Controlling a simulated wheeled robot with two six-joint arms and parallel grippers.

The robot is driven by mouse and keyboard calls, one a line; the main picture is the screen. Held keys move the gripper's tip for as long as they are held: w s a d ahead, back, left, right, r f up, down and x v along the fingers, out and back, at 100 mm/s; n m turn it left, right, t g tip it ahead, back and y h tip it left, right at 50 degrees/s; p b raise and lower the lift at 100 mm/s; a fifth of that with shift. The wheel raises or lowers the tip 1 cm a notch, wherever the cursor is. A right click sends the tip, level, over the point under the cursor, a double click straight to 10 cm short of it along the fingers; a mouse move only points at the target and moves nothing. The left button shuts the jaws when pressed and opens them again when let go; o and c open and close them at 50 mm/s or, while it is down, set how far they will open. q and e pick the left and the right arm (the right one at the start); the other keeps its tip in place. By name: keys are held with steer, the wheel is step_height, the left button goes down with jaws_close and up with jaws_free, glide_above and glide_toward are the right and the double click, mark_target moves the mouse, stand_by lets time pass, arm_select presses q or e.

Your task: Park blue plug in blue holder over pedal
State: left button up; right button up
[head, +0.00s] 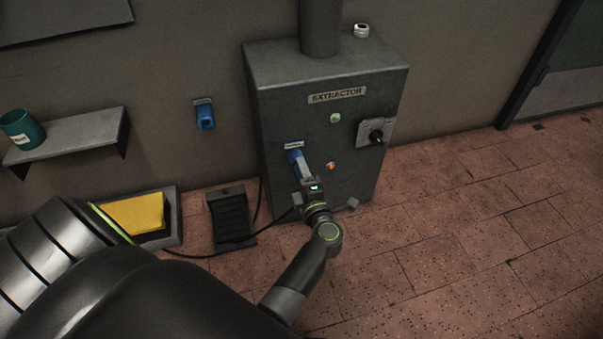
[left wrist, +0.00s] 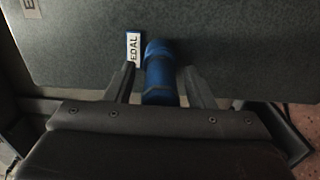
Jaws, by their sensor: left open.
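The blue plug (head: 296,160) sits at the front of the grey extractor box, under a small white label; in the left wrist view the plug (left wrist: 158,72) stands beside that label, which reads "EDAL" in its visible part. My left gripper (head: 304,174) is at the plug. In the left wrist view the open fingers of my left gripper (left wrist: 159,80) stand one on each side of the plug, with narrow gaps. The blue holder (head: 205,117) is on the wall left of the box. The black pedal (head: 231,216) lies on the floor below the holder. My right gripper is out of view.
The extractor box (head: 275,100) has a green button (head: 336,118), an orange one (head: 331,166) and a rotary switch (head: 376,134). A dark cable (head: 200,255) runs along the floor. A shelf (head: 75,140) with a green mug (head: 20,129) and a tray with yellow cloth (head: 135,213) are left.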

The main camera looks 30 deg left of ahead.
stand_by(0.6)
arm_select(q)
steer(key=shift+c, duration=0.2)
jaws_close()
